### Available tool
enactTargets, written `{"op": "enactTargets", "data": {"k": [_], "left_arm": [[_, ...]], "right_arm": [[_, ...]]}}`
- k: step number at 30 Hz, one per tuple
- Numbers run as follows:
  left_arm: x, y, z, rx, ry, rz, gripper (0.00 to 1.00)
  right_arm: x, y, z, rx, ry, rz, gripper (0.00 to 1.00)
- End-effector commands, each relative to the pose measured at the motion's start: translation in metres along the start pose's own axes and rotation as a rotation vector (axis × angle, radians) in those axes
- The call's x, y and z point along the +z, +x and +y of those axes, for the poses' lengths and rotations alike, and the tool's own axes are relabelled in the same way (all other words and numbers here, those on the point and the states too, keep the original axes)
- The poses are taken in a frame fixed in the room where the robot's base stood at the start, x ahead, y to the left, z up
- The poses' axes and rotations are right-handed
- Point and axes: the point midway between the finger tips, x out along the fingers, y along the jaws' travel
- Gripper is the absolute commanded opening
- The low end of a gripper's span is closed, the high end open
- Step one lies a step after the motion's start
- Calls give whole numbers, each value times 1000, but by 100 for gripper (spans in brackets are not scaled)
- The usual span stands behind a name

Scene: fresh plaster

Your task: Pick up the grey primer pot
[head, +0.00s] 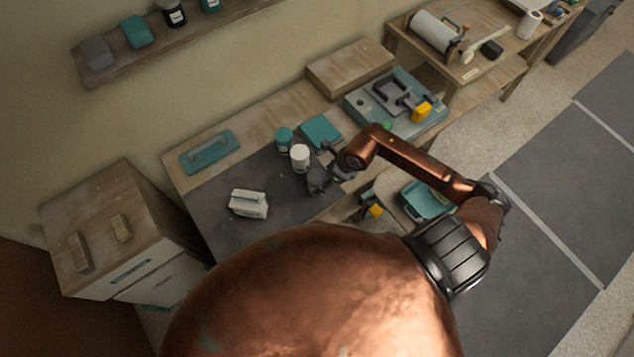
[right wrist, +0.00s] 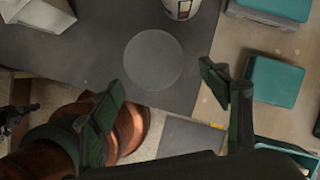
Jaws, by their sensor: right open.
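The grey primer pot (right wrist: 153,60) shows in the right wrist view as a plain round grey top over the dark mat. My right gripper (right wrist: 162,84) is open, with one finger to the left of the pot's top and one to the right, and nothing held. I cannot tell how far above or around the pot the fingers are. In the head view the right gripper (head: 328,168) is over the right part of the mat, just right of a white pot (head: 300,158); there the grey pot is hard to tell from the dark fingers.
A teal pot (head: 284,139) stands behind the white pot, beside a teal flat block (head: 320,133). A white carton (head: 249,204) lies left on the dark mat (head: 225,180), with a teal trowel (head: 209,152) behind. The mat between carton and pots is clear.

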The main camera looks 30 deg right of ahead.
Motion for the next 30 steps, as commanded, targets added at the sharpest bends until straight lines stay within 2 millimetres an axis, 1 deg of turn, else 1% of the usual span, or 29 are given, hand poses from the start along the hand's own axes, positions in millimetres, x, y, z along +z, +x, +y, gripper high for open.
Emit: {"op": "enactTargets", "data": {"k": [7, 10, 14, 20, 30], "left_arm": [[-2, -7, 0, 0, 0, 2, 0], [-2, -7, 0, 0, 0, 2, 0], [-2, -7, 0, 0, -1, 2, 0], [-2, -7, 0, 0, 0, 2, 0], [-2, -7, 0, 0, 0, 2, 0]], "right_arm": [[11, 32, 3, 4, 2, -4, 70], [9, 45, 2, 2, 3, -3, 70], [9, 52, 1, 1, 1, -2, 70], [9, 52, 1, 1, 0, -3, 70], [9, 52, 2, 1, 1, -3, 47]]}}
